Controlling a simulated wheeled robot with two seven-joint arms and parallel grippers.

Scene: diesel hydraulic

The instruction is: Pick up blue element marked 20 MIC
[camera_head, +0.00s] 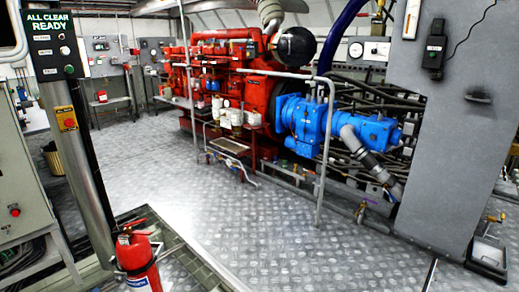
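No label reading 20 MIC can be made out in the head view. A large blue pump-like unit (308,122) is joined to the right end of the red engine (225,75). Small blue parts (212,86) show on the engine's side, too small to read. I cannot tell whether any of these is the blue element. Neither of my grippers is in view.
A grey guard rail (324,150) stands in front of the engine. A red fire extinguisher (138,262) is at the lower left, near a post with a sign (54,45). A tall grey cabinet (455,130) stands at right. The metal floor (270,235) between is clear.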

